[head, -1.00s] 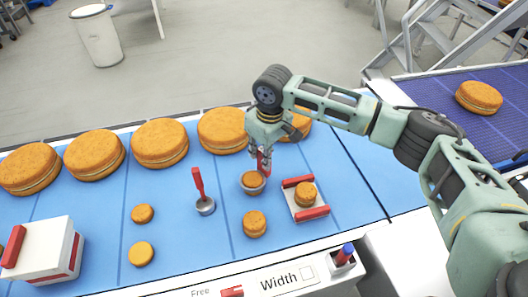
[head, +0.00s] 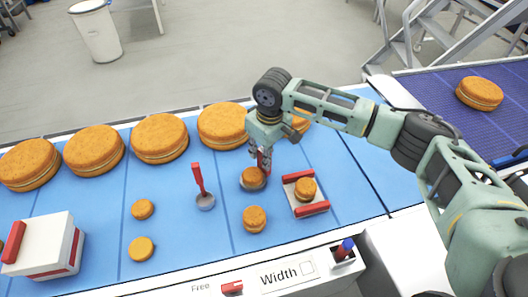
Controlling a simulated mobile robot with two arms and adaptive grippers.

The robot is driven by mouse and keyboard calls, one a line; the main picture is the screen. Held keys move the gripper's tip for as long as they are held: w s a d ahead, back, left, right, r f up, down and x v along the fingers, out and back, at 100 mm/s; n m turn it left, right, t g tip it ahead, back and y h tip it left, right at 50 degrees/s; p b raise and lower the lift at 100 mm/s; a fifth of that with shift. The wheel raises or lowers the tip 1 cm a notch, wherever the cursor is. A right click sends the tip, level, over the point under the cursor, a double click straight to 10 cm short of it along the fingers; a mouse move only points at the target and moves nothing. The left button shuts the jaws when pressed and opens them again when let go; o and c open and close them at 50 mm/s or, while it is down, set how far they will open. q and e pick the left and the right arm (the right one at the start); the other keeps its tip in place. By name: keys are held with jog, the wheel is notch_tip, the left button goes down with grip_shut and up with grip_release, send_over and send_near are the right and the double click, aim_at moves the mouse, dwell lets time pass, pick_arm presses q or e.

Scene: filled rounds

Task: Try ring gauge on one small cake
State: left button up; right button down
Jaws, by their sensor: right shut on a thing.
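My right gripper (head: 264,155) is shut on the red handle of a ring gauge (head: 259,187) in the head view. The gauge's grey ring is low around a small round orange-brown cake (head: 253,176), whose top shows above the rim. Whether the ring touches the cake or the belt is too small to tell. A second gauge-like tool (head: 205,202), a grey round piece with an upright red handle, stands to the left. Other small cakes lie in front (head: 254,218) and at left (head: 142,209). My left gripper is not in view.
A small white fixture with red bars (head: 307,209) holds a small cake (head: 305,188) right of the gauge. Several large cakes (head: 160,138) line the belt's far side. A white and red box (head: 47,245) stands at left. A "Width" panel (head: 285,274) is in front.

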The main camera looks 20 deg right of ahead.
jog(key=shift+f, duration=0.45)
dwell(0.6)
jog(key=shift+r, duration=0.1)
dwell(0.5)
jog(key=shift+r+p, duration=3.6)
jog(key=shift+p, duration=0.65)
jog(key=shift+r+p, duration=0.8)
jog(key=shift+r, duration=0.4)
